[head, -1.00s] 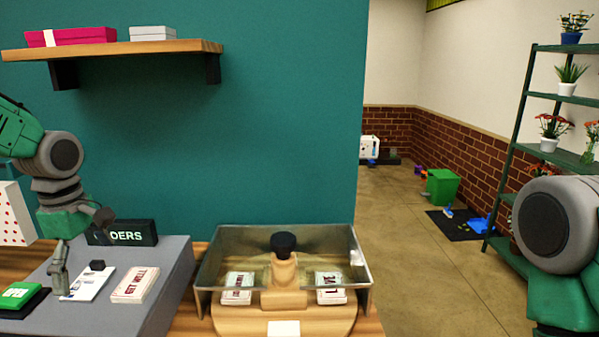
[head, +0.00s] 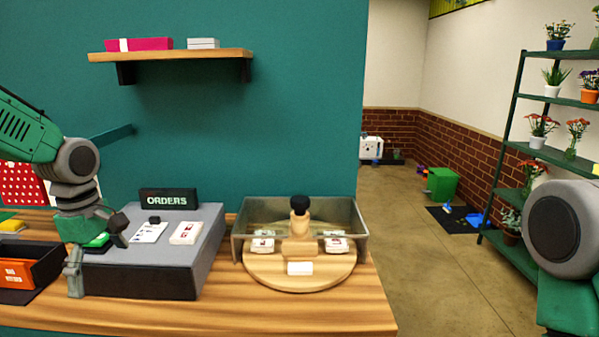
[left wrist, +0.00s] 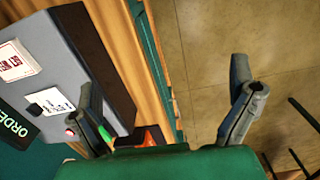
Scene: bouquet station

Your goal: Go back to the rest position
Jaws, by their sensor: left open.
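My left gripper (head: 98,262) is open and empty, its fingers pointing down over the left front part of the wooden counter (head: 340,312). It overlaps the left end of the grey order stand (head: 150,282) in the head view. In the left wrist view its two fingers (left wrist: 165,90) are spread wide with nothing between them, and the stand (left wrist: 75,45) lies to the left. Part of my right arm shows at the right edge of the head view, but its gripper is out of view.
The stand carries an ORDERS sign (head: 168,199), a white note (head: 149,232) and a card stack (head: 186,233). A round wooden turntable (head: 300,282) with a clear guard is to its right. A black bin with an orange label (head: 15,273) is left. Floor right is open before the green shelf.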

